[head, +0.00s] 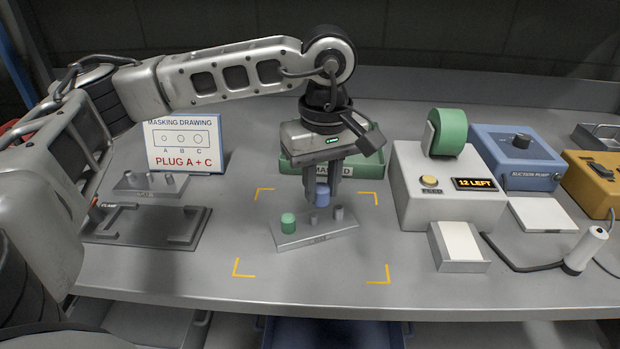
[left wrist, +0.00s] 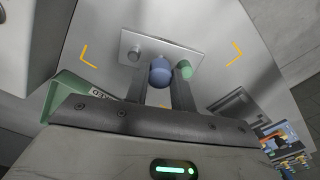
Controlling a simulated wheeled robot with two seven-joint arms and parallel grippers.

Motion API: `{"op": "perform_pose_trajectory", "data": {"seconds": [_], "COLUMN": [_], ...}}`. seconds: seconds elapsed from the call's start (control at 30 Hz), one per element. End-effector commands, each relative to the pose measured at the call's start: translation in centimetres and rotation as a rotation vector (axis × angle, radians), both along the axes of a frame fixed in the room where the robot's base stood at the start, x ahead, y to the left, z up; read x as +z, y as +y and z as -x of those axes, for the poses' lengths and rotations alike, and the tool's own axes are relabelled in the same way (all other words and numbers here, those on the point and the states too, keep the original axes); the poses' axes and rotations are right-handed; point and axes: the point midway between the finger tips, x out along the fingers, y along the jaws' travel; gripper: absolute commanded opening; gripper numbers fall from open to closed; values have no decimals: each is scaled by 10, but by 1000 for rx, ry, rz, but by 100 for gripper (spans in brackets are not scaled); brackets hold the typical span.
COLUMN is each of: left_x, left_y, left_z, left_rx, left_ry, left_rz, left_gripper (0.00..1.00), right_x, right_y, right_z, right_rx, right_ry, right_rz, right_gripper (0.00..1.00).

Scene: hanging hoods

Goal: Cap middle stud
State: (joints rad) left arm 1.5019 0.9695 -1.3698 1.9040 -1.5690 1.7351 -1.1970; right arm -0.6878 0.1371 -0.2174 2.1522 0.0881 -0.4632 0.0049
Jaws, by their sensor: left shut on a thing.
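A grey metal bar (head: 318,236) with a row of studs lies inside yellow corner marks. A green cap (head: 288,222) sits on its left stud. The middle stud (head: 314,218) and the right stud (head: 338,213) show bare. My left gripper (head: 322,193) points down, shut on a blue cap (head: 323,197), above the bar and behind the middle stud in the head view. The cap looks apart from the bar. In the left wrist view, the blue cap (left wrist: 161,71) sits between the fingers and hides part of the bar (left wrist: 158,46). My right gripper is not in view.
Behind my gripper stands a green tray (head: 365,167) marked as masked. A drawing card (head: 184,144) reads "PLUG A + C". A clamp fixture (head: 145,225) with another studded bar (head: 150,184) is at left. A tape dispenser (head: 446,195) reading "12 LEFT" and a suction pump (head: 518,158) stand right.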

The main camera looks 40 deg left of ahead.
Motion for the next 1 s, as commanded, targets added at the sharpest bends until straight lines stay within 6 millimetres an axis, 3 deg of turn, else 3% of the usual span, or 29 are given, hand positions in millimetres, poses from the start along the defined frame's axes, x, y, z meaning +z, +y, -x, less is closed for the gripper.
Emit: {"op": "perform_pose_trajectory", "data": {"seconds": [0.1, 0.23, 0.77, 1.0], "left_x": [8, 12, -23, -32], "left_y": [12, 17, 17, 17], "left_z": [-3, -3, -3, -3], "left_rx": [211, 313, 323, 322], "left_ry": [-7, -6, -6, -6], "left_rz": [9, 15, 16, 16], "left_gripper": [4, 4, 4, 4], "right_x": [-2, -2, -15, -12], "right_y": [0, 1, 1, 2], "right_z": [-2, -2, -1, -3], "right_rx": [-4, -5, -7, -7], "right_ry": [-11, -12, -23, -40], "right_rz": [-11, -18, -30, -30], "right_gripper": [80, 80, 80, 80]}}
